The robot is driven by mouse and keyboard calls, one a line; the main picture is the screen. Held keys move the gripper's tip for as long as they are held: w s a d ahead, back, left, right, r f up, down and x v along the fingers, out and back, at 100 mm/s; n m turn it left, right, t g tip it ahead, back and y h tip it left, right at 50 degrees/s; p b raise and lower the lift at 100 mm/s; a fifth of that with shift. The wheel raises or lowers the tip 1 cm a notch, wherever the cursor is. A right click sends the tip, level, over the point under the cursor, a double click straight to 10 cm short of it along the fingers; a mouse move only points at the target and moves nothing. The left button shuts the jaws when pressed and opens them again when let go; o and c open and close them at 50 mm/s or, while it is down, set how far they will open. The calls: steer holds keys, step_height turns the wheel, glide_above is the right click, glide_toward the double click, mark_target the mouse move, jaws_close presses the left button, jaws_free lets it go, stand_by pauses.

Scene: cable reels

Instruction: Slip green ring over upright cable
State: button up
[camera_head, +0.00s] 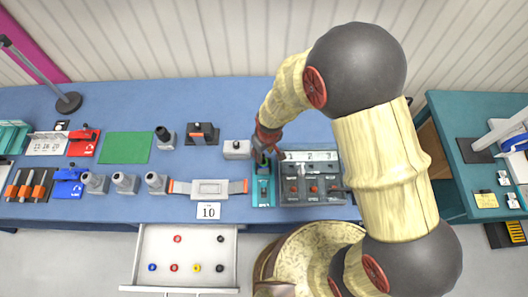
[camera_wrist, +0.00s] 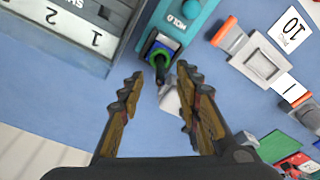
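The green ring (camera_wrist: 163,54) lies around the dark upright cable (camera_wrist: 160,74) in the wrist view, low down by a blue block at the end of a teal holder marked HOLD (camera_wrist: 187,22). The cable's free end points towards the camera. My gripper (camera_wrist: 158,75) is open, with one finger on either side of the cable and a gap to each. Nothing is held between the fingers. In the head view my gripper (camera_head: 267,143) is above the far end of the teal holder (camera_head: 262,192). The ring and cable are small and partly hidden there.
A grey switch panel (camera_head: 312,188) stands right of the holder, close to my arm. A grey strapped block (camera_head: 209,188) and a grey box (camera_head: 237,149) are at left. An open drawer (camera_head: 137,260) in front holds several coloured rings. A green mat (camera_head: 126,147) lies further left.

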steer(key=shift+o, duration=1.3)
step_height(320, 180, up, 12)
steer(key=s, duration=0.1)
steer(key=shift+d, duration=0.4)
steer(key=shift+s, duration=0.15)
steer(key=s+d+r+m+t+b, duration=0.2)
steer(key=s+d+b, duration=0.4)
steer(key=d+b, duration=0.4)
steer(key=s+d+r+m+t+b, duration=0.1)
steer(key=s+d+m+b, duration=0.4)
steer(key=d+b, duration=0.5)
steer(key=s+t+b, duration=0.1)
steer(key=s+b, duration=0.1)
steer(key=shift+r+h+b, duration=0.3)
steer(key=shift+r+h, duration=0.05)
steer(key=shift+h, duration=0.05)
